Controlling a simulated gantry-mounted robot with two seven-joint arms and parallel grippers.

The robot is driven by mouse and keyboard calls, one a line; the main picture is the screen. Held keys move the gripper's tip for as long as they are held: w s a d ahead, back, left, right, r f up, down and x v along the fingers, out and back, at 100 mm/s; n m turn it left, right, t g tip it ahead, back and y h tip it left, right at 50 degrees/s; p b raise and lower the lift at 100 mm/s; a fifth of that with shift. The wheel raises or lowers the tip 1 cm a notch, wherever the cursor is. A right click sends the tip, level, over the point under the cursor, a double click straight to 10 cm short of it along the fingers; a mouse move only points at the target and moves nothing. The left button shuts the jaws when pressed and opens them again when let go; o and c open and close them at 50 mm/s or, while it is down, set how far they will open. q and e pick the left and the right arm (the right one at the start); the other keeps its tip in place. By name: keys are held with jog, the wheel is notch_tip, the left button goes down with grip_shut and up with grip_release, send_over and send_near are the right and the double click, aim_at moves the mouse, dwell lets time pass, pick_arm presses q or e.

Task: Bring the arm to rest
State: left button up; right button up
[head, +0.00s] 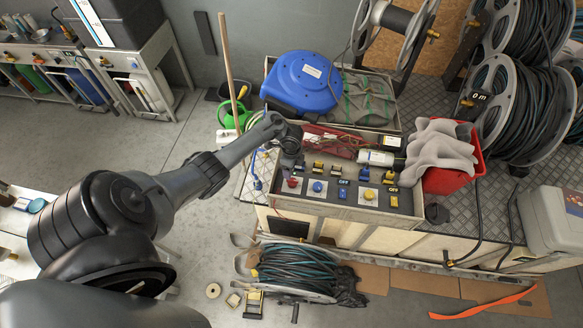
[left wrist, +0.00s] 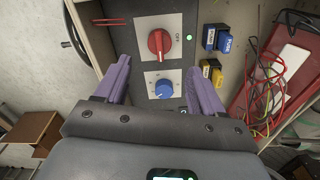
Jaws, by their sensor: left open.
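My left arm reaches in from the left in the head view and ends above the control panel (head: 343,196). Its gripper (left wrist: 159,66) is open and empty in the left wrist view, with two purple fingers spread apart. Between and beyond them are a red rotary switch (left wrist: 159,43) on a white plate and a blue knob (left wrist: 164,88). I cannot tell whether the fingers touch the panel. The red switch (head: 292,182) and blue knob (head: 317,186) also show in the head view, just below the wrist. My right gripper is not in view.
A blue hose reel (head: 301,83) stands behind the panel. A wooden pole (head: 228,60) rises near the green watering can (head: 232,117).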

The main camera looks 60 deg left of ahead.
pick_arm(q)
jog(key=shift+d, duration=0.1)
jog(key=s+d+r+n+t+y+p, duration=0.1)
jog(key=s+d+r+n+t+p, duration=0.25)
jog(key=d+r, duration=0.7)
jog(key=s+d+r+n+p, duration=0.2)
jog(key=s+d+r+p, duration=0.4)
jog(key=d, duration=0.8)
jog(key=s+d+r+n, duration=0.1)
jog(key=s+d+r, duration=0.1)
jog(key=r, duration=0.4)
jog(key=s+d+r+n+h+p, duration=0.1)
jog(key=s+d+r+n, duration=0.1)
jog(key=s+r, duration=0.2)
notch_tip(320, 180, up, 2)
jog(key=shift+d+r, duration=0.15)
jog(key=shift+d, duration=0.2)
jog(key=shift+s, duration=0.1)
